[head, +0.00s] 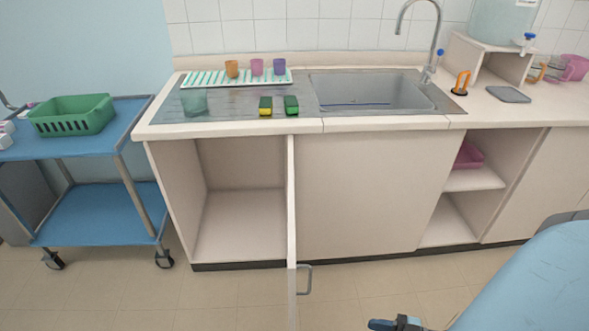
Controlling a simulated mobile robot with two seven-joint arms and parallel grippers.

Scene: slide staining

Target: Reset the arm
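An open cabinet door (291,200) juts toward me from the counter (230,128). The counter holds a sink (370,92), a striped rack (205,79) with cups, and two sponges. A blue cart (105,132) with a green basket (72,114) stands left. Floor in front is clear.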

